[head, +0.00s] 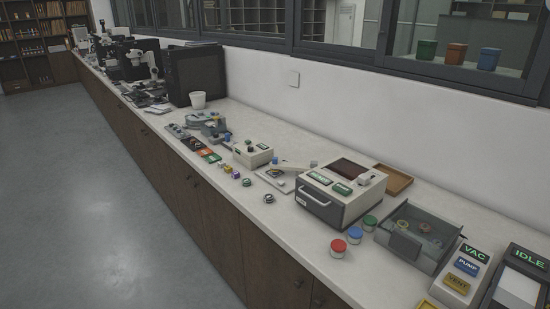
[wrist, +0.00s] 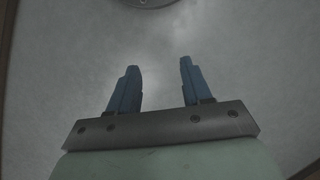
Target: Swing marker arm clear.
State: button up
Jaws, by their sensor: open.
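A small device with a pale bar (head: 291,167) over a light base plate (head: 275,181) stands on the counter, just left of a cream and dark box-shaped machine (head: 340,190). The bar looks like the marker arm, but it is too small to be certain. It reaches across the plate toward the machine. My gripper (wrist: 160,66) shows only in the wrist view. Its two blue fingers are apart with nothing between them. Behind them is a plain grey surface, and no task object shows there.
Red (head: 338,248), blue and green-topped jars stand before a clear-lidded box (head: 418,236). A vacuum control panel (head: 462,275) is at the right. A cream control box (head: 252,153) and small pieces lie left of the bar. The counter's front strip is partly clear.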

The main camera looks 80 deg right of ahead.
jog(key=w+d+r+m+t, duration=0.2)
jog(key=w+d+r, duration=0.55)
jog(key=w, duration=0.25)
jog(key=w+d+r+m+t, duration=0.1)
jog(key=w+d+r+t, duration=0.1)
jog(key=w+d+r, duration=0.7)
jog(key=s+d+r+m+t+h, duration=0.1)
jog(key=d+r+m, duration=0.35)
jog(key=d, duration=1.05)
jog(key=d+r+m+h, duration=0.1)
jog(key=d+r, duration=0.6)
jog(key=d, duration=0.8)
jog(key=s+d+r+m, duration=0.2)
jog(key=s+d+r, duration=0.25)
jog(key=d, duration=0.35)
jog(key=s+d+r+m, duration=0.1)
jog(key=s+d+r, duration=0.3)
jog(key=d, duration=0.5)
notch_tip(320, 180, up, 20)
jog(key=r+m+g+h, duration=0.1)
jog(key=m+g+h, duration=0.15)
jog(key=m, duration=0.55)
send_over(275, 158)
jog(key=a, duration=0.6)
jog(key=shift+n+t, duration=0.35)
jog(key=x, duration=1.3)
jog(key=shift+w+d+f, duration=0.2)
jog(key=shift+w, duration=0.05)
